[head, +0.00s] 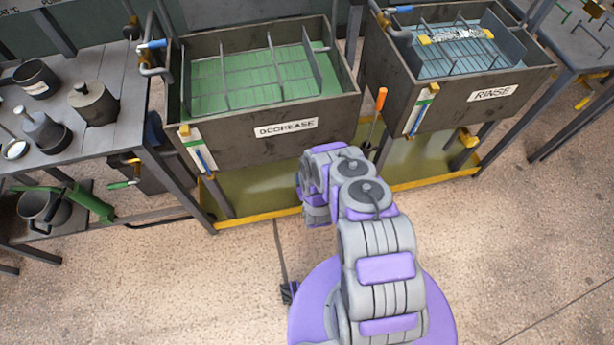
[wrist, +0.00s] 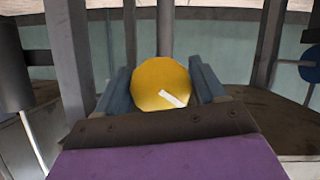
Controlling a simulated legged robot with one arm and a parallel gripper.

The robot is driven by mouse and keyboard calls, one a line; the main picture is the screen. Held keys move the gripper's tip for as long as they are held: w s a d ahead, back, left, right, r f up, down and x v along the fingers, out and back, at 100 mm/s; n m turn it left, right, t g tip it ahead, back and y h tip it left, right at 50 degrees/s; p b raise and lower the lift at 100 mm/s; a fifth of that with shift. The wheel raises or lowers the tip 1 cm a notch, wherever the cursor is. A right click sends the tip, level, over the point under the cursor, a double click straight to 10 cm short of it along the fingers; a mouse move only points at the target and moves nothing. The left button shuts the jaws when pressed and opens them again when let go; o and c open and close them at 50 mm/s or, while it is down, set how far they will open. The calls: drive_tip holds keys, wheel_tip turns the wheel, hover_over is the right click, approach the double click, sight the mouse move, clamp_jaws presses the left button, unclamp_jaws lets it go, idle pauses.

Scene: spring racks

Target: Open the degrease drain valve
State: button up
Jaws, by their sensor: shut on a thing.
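The degrease tank (head: 262,138) holds green liquid and carries a DEGREASE label in the head view. In the wrist view, a round yellow knob (wrist: 158,75) with a short slanted white mark sits between the two blue-grey fingers of my gripper (wrist: 160,78). The gripper is shut on this knob, a finger on each side. In the head view my arm reaches to the lower front of the degrease tank, and its own links hide the gripper and the knob. The valve body behind the knob is hidden too.
The rinse tank (head: 456,100) stands to the right, with a yellow valve knob (head: 468,138) below it. An orange-handled tool (head: 380,100) stands between the tanks. A yellow-edged drip tray (head: 262,216) lies underneath. A bench (head: 118,118) with pots is at left.

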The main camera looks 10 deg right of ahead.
drive_tip(key=shift+n, duration=0.4)
drive_tip(key=shift+h, duration=0.3)
drive_tip(key=o, duration=1)
drive_tip(key=shift+c, duration=0.2)
drive_tip(key=p+v, duration=0.1)
drive_tip(key=v, duration=1.6)
drive_tip(key=shift+s, duration=0.2)
